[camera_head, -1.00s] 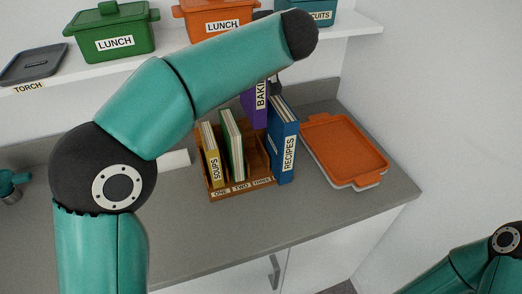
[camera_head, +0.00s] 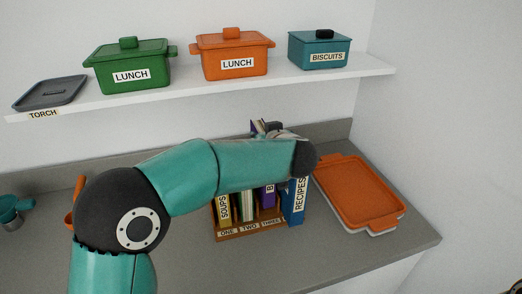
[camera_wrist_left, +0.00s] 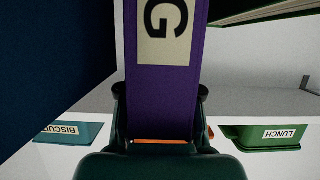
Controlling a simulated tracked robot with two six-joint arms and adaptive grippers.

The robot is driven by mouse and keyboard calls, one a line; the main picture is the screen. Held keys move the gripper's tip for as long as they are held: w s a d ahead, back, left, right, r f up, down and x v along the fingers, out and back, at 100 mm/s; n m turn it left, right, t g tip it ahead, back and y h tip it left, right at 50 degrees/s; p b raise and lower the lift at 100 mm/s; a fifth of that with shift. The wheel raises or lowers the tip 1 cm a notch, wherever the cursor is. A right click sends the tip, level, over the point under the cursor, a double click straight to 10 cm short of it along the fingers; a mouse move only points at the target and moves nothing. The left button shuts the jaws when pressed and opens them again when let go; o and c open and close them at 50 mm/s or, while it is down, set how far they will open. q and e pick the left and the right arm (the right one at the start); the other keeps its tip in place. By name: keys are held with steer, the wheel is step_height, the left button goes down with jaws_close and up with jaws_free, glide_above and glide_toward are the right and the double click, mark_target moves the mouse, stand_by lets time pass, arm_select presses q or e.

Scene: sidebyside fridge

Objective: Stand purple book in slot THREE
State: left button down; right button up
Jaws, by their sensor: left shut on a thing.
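The purple book (camera_head: 267,197) is upright above the label THREE of the wooden rack (camera_head: 250,235), between the green book (camera_head: 248,207) and the blue RECIPES book (camera_head: 296,207). My arm hides its middle, and I cannot tell whether its foot rests on the rack floor. My left gripper (camera_wrist_left: 160,98) is shut on the purple book, with one finger on each side in the left wrist view. In the head view this gripper (camera_head: 277,132) is mostly hidden behind my arm. The yellow SOUPS book (camera_head: 224,209) stands above label ONE. My right gripper is not in view.
An orange tray (camera_head: 362,195) lies right of the rack. The counter in front of the rack is clear.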

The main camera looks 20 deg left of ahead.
arm_select(q)
steer(key=shift+f, duration=2.05)
steer(key=c, duration=1.1)
jaws_free()
steer(key=shift+o, duration=0.2)
steer(key=b+v, duration=0.2)
steer(key=v, duration=1)
